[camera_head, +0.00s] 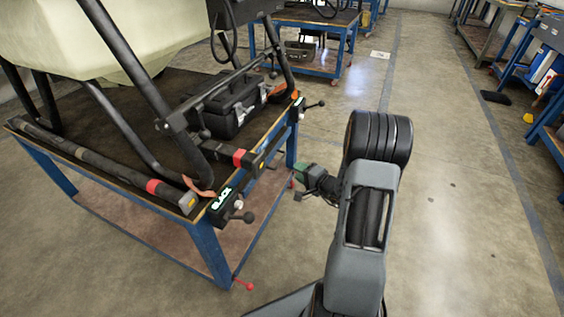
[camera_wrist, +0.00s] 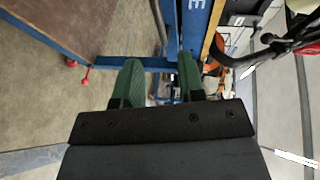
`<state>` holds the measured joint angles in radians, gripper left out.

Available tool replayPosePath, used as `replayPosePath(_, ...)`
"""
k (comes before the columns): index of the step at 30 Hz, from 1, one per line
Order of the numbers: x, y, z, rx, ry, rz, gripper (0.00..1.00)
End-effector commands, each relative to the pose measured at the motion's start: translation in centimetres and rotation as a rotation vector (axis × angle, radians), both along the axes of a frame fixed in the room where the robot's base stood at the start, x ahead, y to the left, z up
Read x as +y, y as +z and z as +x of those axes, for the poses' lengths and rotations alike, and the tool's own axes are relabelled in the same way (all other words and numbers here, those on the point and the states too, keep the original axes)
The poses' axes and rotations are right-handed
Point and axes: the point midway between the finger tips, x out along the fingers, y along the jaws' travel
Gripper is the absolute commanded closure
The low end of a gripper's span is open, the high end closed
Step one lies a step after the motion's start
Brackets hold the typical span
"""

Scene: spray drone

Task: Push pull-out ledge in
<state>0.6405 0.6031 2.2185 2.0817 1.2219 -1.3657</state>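My gripper (camera_head: 308,176) is off the right side of the blue-framed table (camera_head: 207,252), at about tabletop height. In the wrist view my gripper (camera_wrist: 159,78) shows two green fingers standing apart with nothing between them. Beyond the fingertips the table's blue frame (camera_wrist: 170,28) runs up the picture. I see no clear gap between a pull-out ledge and the table, so I cannot tell which part is the ledge. A black clamp labelled BLACK (camera_head: 221,205) sits at the table's near corner.
A drone frame with dark tubes (camera_head: 125,62) and a black toolbox (camera_head: 226,106) are on the table. Other workbenches (camera_head: 318,38) stand behind.

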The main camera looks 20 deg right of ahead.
Motion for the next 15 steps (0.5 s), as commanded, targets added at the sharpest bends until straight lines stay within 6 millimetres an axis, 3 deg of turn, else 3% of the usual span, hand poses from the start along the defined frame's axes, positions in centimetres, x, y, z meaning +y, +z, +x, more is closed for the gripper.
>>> replayPosePath(6, 1.5, -1.0, 4.1, -0.001, 0.003, 0.0, 0.64)
replayPosePath(15, 2.9, -1.7, 8.2, 0.0, 0.0, 0.0, 0.64)
